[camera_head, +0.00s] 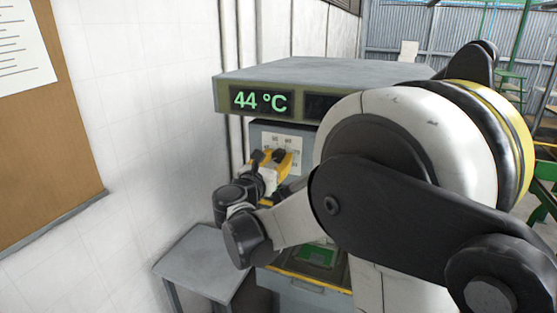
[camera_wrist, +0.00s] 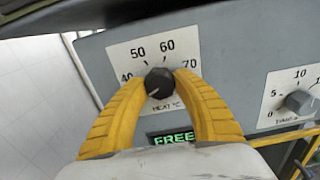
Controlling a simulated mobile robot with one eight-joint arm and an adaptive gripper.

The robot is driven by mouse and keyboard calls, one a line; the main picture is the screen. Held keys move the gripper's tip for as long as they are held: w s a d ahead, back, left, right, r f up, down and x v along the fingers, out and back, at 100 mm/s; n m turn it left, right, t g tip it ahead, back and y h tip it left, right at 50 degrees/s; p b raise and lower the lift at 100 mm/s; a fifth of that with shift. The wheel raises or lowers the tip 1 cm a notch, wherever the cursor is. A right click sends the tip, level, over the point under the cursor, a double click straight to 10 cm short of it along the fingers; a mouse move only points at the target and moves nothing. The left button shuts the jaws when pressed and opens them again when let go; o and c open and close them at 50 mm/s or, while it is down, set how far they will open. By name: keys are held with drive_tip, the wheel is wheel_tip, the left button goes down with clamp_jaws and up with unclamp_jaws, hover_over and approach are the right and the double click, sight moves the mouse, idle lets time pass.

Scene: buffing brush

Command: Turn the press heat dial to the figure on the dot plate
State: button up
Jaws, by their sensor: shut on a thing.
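The press heat dial (camera_wrist: 158,82) is a dark round knob on a white plate (camera_wrist: 122,55) marked 40, 50, 60 and 70, in the wrist view. A pale mark shows on its face; which figure it points to is hard to tell. My gripper (camera_wrist: 160,91) has its yellow fingers shut on the dial from both sides. In the head view my gripper (camera_head: 272,166) is at the press front. The green readout (camera_head: 260,100) above reads 44 °C. I cannot make out a dot plate in either view.
A second knob (camera_wrist: 298,101), with a scale marked 0, 5 and 10, sits right of the heat dial. A lit sign (camera_wrist: 172,138) below reads FREE. A grey side table (camera_head: 205,262) stands left of the press, and a cork board (camera_head: 45,130) hangs on the left wall.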

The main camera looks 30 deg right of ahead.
drive_tip(key=m+b, duration=0.2)
drive_tip(key=m, duration=0.5)
drive_tip(key=m+b, duration=0.1)
drive_tip(key=m, duration=0.5)
drive_tip(key=shift+m, duration=0.3)
drive_tip(key=m+b, duration=0.1)
drive_tip(key=m, duration=1.2)
drive_tip(key=shift+r+m+b, duration=0.15)
drive_tip(key=shift+m+b, duration=0.15)
drive_tip(key=shift+m, duration=0.1)
drive_tip(key=o, duration=1.2)
drive_tip(key=shift+a, duration=0.1)
drive_tip(key=v, duration=1.1)
drive_tip(key=shift+s+a, duration=0.3)
